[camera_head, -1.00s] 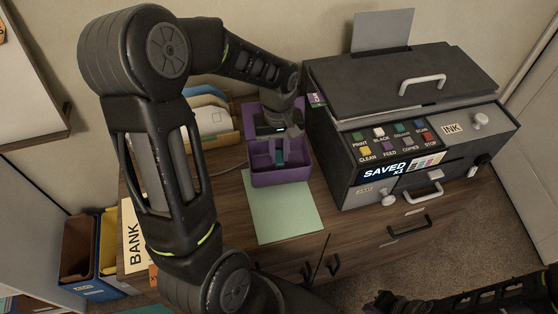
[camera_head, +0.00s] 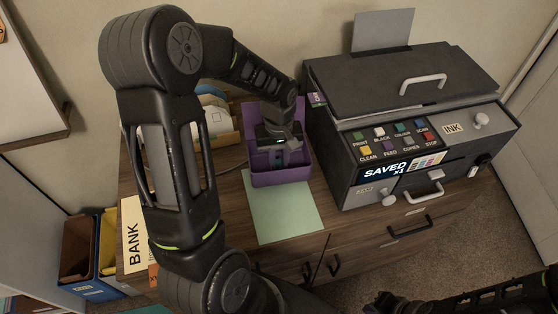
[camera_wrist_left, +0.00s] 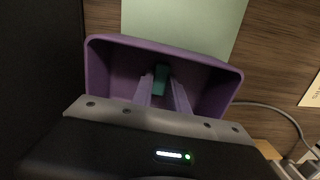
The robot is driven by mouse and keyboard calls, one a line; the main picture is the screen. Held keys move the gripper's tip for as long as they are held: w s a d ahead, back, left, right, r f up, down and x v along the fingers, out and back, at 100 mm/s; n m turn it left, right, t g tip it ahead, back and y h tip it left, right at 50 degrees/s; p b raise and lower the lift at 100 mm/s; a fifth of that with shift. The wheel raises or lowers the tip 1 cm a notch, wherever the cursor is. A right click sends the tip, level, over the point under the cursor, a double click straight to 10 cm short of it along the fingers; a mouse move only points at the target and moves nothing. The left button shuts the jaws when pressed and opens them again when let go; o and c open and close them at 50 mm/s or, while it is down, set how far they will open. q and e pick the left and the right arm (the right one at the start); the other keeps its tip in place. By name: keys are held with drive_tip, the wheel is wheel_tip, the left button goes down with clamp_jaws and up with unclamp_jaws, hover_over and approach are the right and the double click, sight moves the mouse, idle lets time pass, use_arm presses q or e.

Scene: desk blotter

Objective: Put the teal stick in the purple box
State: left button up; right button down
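The purple box (camera_head: 283,178) stands open on the wooden desk, left of the printer. My left gripper (camera_head: 280,160) reaches down into it from above. In the left wrist view the two fingers (camera_wrist_left: 163,88) are close on either side of the teal stick (camera_wrist_left: 161,74), apparently holding it within the box's walls. The box's rim (camera_wrist_left: 205,59) surrounds the stick there. Whether the stick touches the box floor cannot be told. My right gripper (camera_head: 385,302) is dark and small at the bottom edge, and its fingers are unclear.
A pale green sheet (camera_head: 285,215) lies in front of the box. The printer (camera_head: 405,120) stands close on the right. A tray with papers (camera_head: 215,120) is behind left. Blue and brown bins (camera_head: 90,255) stand beside the desk, and a BANK label (camera_head: 134,240) marks its left edge.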

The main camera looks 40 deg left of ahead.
sight(279, 164)
use_arm(q)
drive_tip(key=o, duration=0.5)
drive_tip(key=shift+c, duration=0.2)
wheel_tip(279, 164, up, 12)
drive_tip(key=shift+w+a+r+p, duration=0.15)
drive_tip(key=shift+r+p, duration=0.05)
drive_tip(key=shift+p, duration=0.1)
idle(0.5)
